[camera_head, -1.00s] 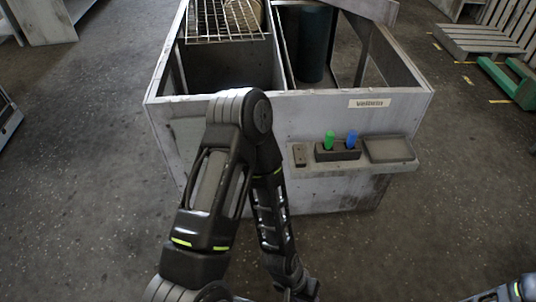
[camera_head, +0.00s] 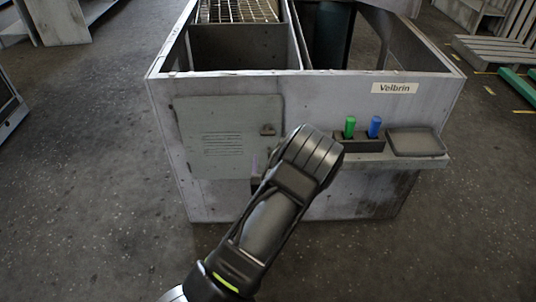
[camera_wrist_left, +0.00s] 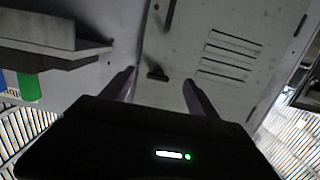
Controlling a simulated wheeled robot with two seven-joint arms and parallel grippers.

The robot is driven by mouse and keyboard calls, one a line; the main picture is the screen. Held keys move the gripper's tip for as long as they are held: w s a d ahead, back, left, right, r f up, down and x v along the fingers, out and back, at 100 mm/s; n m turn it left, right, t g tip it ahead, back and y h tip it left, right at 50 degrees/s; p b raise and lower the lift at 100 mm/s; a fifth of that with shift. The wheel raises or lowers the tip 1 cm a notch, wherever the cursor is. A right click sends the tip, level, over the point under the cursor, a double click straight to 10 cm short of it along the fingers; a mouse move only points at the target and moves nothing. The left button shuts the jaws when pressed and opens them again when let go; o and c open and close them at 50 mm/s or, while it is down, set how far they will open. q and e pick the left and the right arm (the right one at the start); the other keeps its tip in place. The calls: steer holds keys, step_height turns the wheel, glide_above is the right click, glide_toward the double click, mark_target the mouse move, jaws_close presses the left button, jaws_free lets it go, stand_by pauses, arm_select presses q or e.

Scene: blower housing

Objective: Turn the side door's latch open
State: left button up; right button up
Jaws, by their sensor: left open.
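The side door (camera_head: 225,140) is a grey panel with louvre slits, lying flush in the housing's front wall, at left in the head view. Its latch (camera_head: 268,129) is a small dark piece near the door's right edge. In the left wrist view, which looks upside down, the door (camera_wrist_left: 215,75) fills the right and the latch (camera_wrist_left: 157,74) appears between the fingertips. My left gripper (camera_wrist_left: 159,77) is open and empty, facing the door; contact with the latch cannot be told. In the head view my left arm mostly hides this gripper. My right gripper is out of view.
The grey blower housing (camera_head: 330,88) is open on top. To the door's right, a shelf holds a dark holder (camera_head: 360,145) with green (camera_head: 350,127) and blue (camera_head: 375,127) handles, and a shallow tray (camera_head: 416,142). The shelf also shows in the wrist view (camera_wrist_left: 50,50).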

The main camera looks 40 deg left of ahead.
mark_target(268, 135)
arm_select(q)
steer(key=shift+w+a+r+t+y, duration=0.1)
steer(key=shift+w+a+r+t, duration=0.05)
steer(key=shift+r, duration=0.25)
steer(key=shift+w+a+r+t+y, duration=0.1)
steer(key=shift+r+t, duration=0.1)
steer(key=shift+r, duration=0.25)
steer(key=shift+w+a+r+t+y, duration=0.1)
steer(key=shift+w+a+r+t, duration=0.05)
steer(key=shift+r, duration=0.25)
steer(key=shift+x, duration=3.9)
steer(key=shift+f, duration=0.1)
steer(key=shift+c, duration=0.2)
steer(key=shift+b, duration=0.3)
steer(key=c, duration=1.3)
